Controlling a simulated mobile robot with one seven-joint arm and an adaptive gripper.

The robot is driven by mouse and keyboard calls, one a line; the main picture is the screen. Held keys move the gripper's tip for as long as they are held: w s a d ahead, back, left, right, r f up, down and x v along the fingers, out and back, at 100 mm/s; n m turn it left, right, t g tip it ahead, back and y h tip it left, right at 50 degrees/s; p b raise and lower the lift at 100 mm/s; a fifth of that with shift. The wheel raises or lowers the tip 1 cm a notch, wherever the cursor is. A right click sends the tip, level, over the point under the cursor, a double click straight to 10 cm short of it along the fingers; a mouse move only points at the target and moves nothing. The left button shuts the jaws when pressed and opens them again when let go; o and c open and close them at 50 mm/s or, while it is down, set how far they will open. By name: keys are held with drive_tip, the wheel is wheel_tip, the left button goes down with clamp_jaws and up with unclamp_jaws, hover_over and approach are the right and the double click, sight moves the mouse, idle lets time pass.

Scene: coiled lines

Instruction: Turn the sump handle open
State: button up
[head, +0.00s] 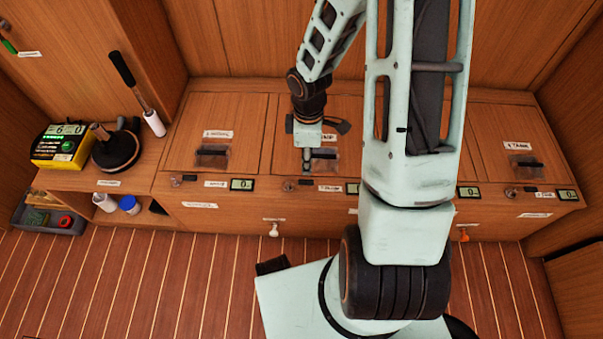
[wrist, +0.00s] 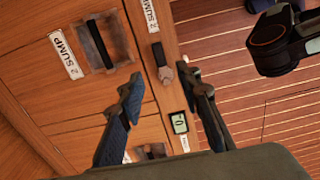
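My gripper (wrist: 160,76) is open and empty. In the wrist view its two dark fingers stand on either side of the lower end of the handle; I cannot tell whether they touch it. In the head view my gripper (head: 309,151) hangs over the sump hatch, its fingers partly hidden.
The sump hatch has a recessed pull (wrist: 98,45). A small display (head: 352,188) is right of the handle. A similar station has a display (head: 242,185) to the left. A black plunger-like tool (head: 116,150) and yellow meter (head: 62,146) stand on the left shelf. The floor in front is mostly clear.

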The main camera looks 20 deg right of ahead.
sight(306, 182)
wheel_tip(306, 182, down, 10)
drive_tip(key=b, duration=0.4)
drive_tip(key=shift+d+f, duration=0.1)
drive_tip(key=shift+f, duration=0.1)
clamp_jaws()
